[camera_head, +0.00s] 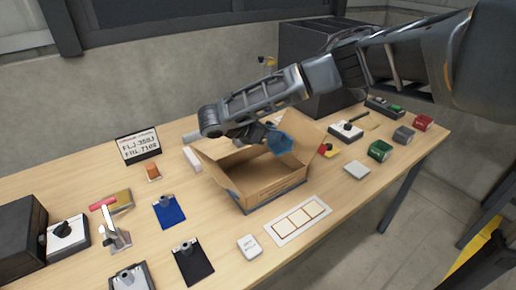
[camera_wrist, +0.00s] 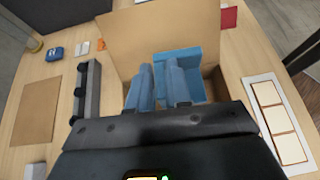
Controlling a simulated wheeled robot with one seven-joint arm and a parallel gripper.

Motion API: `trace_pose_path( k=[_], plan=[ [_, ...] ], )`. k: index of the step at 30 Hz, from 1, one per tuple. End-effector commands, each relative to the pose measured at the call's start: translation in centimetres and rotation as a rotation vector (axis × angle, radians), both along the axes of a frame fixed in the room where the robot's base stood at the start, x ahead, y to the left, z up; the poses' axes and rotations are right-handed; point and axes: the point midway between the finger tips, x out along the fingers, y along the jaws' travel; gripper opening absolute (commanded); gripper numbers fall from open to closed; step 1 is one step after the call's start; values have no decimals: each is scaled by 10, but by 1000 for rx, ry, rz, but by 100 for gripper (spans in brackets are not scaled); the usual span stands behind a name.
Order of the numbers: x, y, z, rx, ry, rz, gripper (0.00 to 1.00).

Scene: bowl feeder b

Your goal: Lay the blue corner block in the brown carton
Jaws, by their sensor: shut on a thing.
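The blue corner block (camera_head: 280,144) is held in my gripper (camera_head: 264,139) above the open brown carton (camera_head: 262,184), near its raised rear flap. In the wrist view, the blue block (camera_wrist: 184,57) shows beyond and beside the fingers of my gripper (camera_wrist: 158,88), with part of it hidden by them. The gripper is shut on the block. The carton (camera_wrist: 160,32) fills the background behind the block there, with a flap standing up. Its floor is partly hidden by the gripper in the wrist view.
A white card with cream squares (camera_head: 299,219) lies in front of the carton. A white box (camera_head: 249,247), a dark clipboard (camera_head: 192,262) and a blue clipboard (camera_head: 168,211) lie to the left. A green block (camera_head: 380,150) and a grey pad (camera_head: 357,170) lie to the right.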

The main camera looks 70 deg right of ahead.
Motion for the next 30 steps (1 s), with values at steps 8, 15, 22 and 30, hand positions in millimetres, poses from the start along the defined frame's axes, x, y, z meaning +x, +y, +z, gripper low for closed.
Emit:
trace_pose_path(
  k=[8,15,22,30],
  plan=[
    [39,-5,-25,3,-3,0,0],
    [45,-7,-36,1,1,0,0],
    [45,-7,-64,-1,1,-1,0],
    [45,-7,-67,0,0,0,0]
  ],
)
